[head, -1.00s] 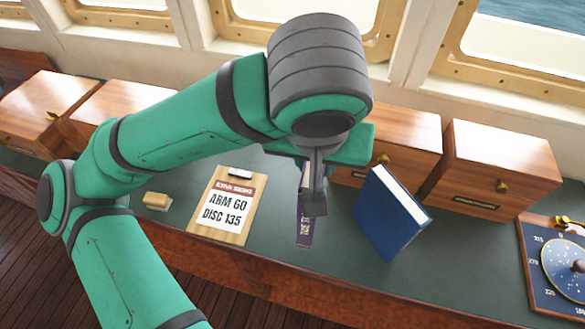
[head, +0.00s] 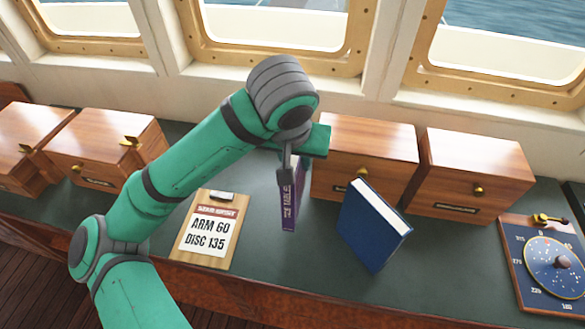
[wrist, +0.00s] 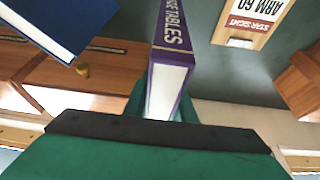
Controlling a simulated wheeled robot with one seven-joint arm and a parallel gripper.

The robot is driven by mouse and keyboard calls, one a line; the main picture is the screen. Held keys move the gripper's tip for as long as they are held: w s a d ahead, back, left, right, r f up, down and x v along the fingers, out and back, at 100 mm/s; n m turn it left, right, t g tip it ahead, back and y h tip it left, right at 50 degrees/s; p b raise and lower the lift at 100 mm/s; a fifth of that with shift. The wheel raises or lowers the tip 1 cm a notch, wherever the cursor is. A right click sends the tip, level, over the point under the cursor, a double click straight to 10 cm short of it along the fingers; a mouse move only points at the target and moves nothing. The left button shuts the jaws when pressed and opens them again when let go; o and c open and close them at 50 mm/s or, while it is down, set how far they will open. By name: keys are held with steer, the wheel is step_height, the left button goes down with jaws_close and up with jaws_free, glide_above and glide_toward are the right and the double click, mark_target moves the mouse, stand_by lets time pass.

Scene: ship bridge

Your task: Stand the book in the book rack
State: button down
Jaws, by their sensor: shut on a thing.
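A purple book with white spine lettering ending in "TABLES" (head: 289,203) is held upright over the desk. My gripper (head: 287,164) is shut on it from above. The wrist view shows the book's spine and white page edge (wrist: 168,88) between my fingers. I cannot tell whether its lower end touches the desk. A blue book (head: 370,228) stands at an angle on the desk, to the right of my gripper and apart from it. No book rack can be made out in these views.
Wooden drawer boxes (head: 472,175) line the back of the desk below the windows. A clipboard reading "ARM 60 DISC 135" (head: 208,232) lies left of the purple book. A round dial instrument (head: 552,262) sits at the far right.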

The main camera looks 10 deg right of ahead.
steer(key=shift+a+x, duration=0.2)
steer(key=shift+x, duration=0.9)
steer(key=shift+a+x, duration=0.2)
steer(key=shift+x, duration=0.9)
steer(key=shift+a+x, duration=0.2)
steer(key=shift+x, duration=0.9)
steer(key=shift+w, duration=0.15)
steer(key=c, duration=1.9)
jaws_free()
steer(key=shift+f, duration=0.2)
steer(key=o, duration=0.4)
steer(key=shift+r, duration=0.15)
